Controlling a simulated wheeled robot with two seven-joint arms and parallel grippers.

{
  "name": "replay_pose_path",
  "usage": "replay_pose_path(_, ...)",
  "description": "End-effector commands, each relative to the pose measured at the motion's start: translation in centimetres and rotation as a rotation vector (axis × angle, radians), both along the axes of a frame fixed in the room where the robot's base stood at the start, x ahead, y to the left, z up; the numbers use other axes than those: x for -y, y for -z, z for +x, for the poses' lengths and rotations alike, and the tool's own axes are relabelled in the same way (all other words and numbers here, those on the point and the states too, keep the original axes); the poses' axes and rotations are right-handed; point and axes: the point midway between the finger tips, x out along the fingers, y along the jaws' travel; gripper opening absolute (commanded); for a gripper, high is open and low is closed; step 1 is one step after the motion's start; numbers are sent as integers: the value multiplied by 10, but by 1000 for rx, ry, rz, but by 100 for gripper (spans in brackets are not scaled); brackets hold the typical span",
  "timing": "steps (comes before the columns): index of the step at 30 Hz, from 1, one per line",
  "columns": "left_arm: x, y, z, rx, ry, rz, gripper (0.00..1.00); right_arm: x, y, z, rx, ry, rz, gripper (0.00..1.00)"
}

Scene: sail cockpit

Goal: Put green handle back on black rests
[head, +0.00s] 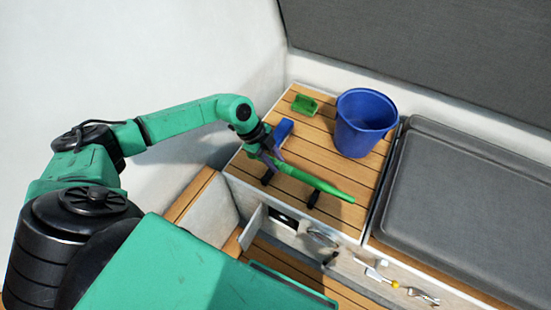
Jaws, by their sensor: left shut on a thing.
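The green handle (315,182) is a long bar lying over the front part of the wooden slatted top (297,129). My left gripper (272,160) is shut on the green handle near its left end. Two black rests show under the handle, a left rest (267,177) and a right rest (313,199). I cannot tell whether the handle touches the rests or is just above them. The handle's left end is partly hidden by my gripper. My right gripper does not show.
A blue bucket (364,122) stands behind the handle. A small green box (304,105) and a blue block (284,130) lie on the slats. A grey cushion (470,195) is at the right. Small tools (380,275) hang on the front panel below.

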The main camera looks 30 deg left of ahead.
Motion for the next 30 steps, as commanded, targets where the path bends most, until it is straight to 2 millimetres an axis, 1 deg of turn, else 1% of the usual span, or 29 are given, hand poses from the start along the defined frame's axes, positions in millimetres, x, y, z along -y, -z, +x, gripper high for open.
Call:
replay_pose_path(1, 0, 10, 0, 1, 0, -1, 0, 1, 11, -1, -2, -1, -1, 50)
replay_pose_path(13, 0, 45, 0, 0, -1, -1, 0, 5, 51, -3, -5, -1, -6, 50)
replay_pose_path(15, 0, 49, 0, -1, -1, -2, 0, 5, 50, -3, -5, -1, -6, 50)
replay_pose_path(22, 1, 70, 0, -1, -1, -2, 0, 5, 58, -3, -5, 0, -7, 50)
replay_pose_path(26, 1, 74, 0, 0, -1, -2, 0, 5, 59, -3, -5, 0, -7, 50)
replay_pose_path(30, 0, 74, 0, 0, -1, -2, 0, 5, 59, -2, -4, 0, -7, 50)
